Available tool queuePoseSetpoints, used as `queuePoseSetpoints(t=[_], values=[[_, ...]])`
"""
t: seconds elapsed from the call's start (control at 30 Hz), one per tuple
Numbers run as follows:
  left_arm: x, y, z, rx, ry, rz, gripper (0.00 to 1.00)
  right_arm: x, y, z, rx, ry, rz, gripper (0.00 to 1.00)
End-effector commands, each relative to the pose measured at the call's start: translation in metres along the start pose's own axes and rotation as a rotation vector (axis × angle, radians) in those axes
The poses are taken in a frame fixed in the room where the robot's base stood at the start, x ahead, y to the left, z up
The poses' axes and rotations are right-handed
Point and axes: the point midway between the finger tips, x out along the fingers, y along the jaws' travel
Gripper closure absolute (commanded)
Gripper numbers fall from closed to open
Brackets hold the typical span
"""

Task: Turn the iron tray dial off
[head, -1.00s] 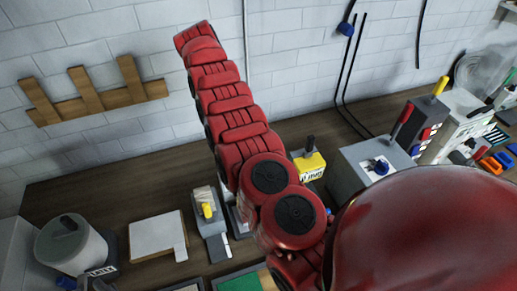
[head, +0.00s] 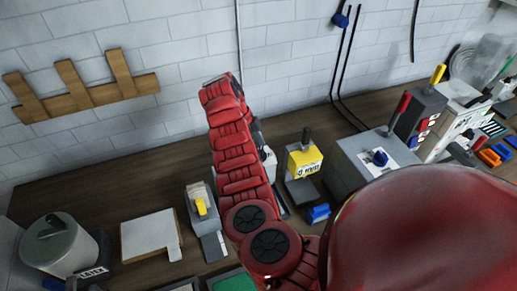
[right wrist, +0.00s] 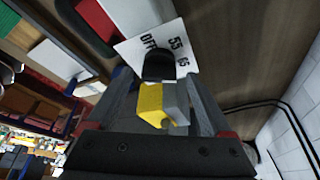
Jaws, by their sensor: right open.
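A white dial plate (right wrist: 183,50) marked OFF, 55 and 65 shows in the right wrist view, past my fingertips. A black knob (right wrist: 159,66) stands in front of it. A yellow-and-grey block (right wrist: 163,104) shows nearer the camera, between the fingers. My right gripper (right wrist: 172,92) is open, with one finger on each side of the block. I cannot tell whether the fingers touch it. My left gripper is not in view.
A grey device with a yellow handle (head: 201,206) stands left of my arm, and a yellow box with a black lever (head: 304,161) stands right of it. A white board (head: 150,238) lies at left.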

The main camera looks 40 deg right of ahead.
Motion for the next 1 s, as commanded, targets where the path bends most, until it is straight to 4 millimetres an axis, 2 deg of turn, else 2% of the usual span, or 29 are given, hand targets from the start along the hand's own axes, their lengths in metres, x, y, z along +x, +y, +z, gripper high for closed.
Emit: queuePoseSetpoints(t=[0.27,0.73,1.0], values=[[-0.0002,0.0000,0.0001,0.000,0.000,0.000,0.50,0.0015,0.0000,0.0000,0.000,-0.001,0.000,0.15],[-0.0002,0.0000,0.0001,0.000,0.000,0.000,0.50,0.0013,-0.0001,-0.0001,0.001,0.000,0.000,0.98],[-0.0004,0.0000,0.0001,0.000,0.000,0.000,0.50,0.0020,0.0003,0.0002,-0.020,-0.001,-0.008,1.00]])
